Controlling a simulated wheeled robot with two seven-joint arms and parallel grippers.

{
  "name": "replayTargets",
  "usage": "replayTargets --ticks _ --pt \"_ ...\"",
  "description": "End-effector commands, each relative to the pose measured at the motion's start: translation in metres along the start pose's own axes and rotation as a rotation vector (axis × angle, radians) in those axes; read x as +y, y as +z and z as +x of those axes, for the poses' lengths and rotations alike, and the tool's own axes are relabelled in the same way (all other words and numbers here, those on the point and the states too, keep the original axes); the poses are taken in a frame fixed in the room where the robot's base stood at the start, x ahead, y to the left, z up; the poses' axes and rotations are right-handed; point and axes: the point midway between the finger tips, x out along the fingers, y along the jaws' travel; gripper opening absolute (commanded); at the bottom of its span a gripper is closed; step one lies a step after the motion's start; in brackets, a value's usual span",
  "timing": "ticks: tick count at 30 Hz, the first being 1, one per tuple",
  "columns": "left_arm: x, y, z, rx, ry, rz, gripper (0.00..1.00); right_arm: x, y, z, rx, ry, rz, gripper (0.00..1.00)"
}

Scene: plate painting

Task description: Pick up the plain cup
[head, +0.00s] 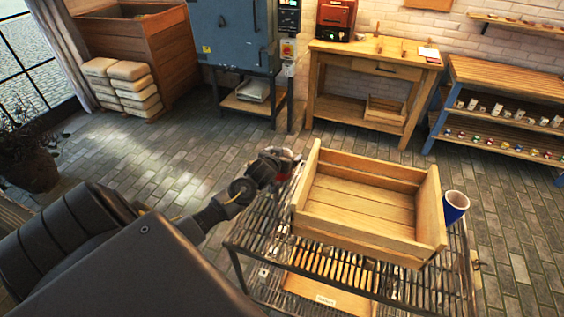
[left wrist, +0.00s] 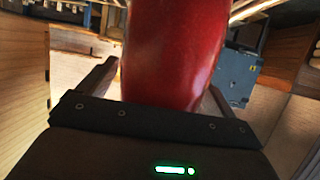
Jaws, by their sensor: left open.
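A plain glossy red cup (left wrist: 172,50) fills the middle of the left wrist view, very close to the camera. My left gripper (left wrist: 160,85) is open, with one finger on each side of the red cup; whether they touch it cannot be told. In the head view my left gripper (head: 283,164) is at the left edge of the slatted rack, beside the wooden crate, with a bit of red showing at it. A blue cup (head: 455,207) with a pale inside stands at the rack's right end, right of the crate.
A wooden crate (head: 368,171), empty inside, takes up most of the rack top (head: 264,240). A lower shelf holds a wooden board (head: 328,297). A workbench (head: 372,57), a kiln (head: 233,35) and shelves of small pots (head: 500,108) stand behind, with open brick floor between.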

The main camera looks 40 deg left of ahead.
Motion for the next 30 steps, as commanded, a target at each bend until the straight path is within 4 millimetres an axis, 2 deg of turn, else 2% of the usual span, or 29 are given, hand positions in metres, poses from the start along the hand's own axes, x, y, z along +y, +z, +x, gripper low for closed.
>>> replayTargets --ticks 2,14,23,26,30 --pt "0.000 0.000 0.000 0.000 0.000 0.000 0.89 0.001 0.000 0.000 0.000 0.001 0.000 0.36" --pt "0.000 0.000 0.000 0.000 0.000 -0.001 0.36 0.003 0.001 0.000 -0.001 0.004 -0.001 0.36" --pt "0.000 -0.003 -0.001 0.003 0.000 -0.001 0.35 0.003 0.001 0.000 -0.001 0.004 -0.001 0.36" --pt "0.000 -0.009 -0.003 0.004 0.000 -0.001 0.35 0.003 0.001 0.001 -0.001 0.004 -0.001 0.36" --pt "0.000 -0.027 -0.011 0.007 0.001 -0.002 0.35 0.003 0.001 0.004 -0.001 0.004 -0.001 0.36"
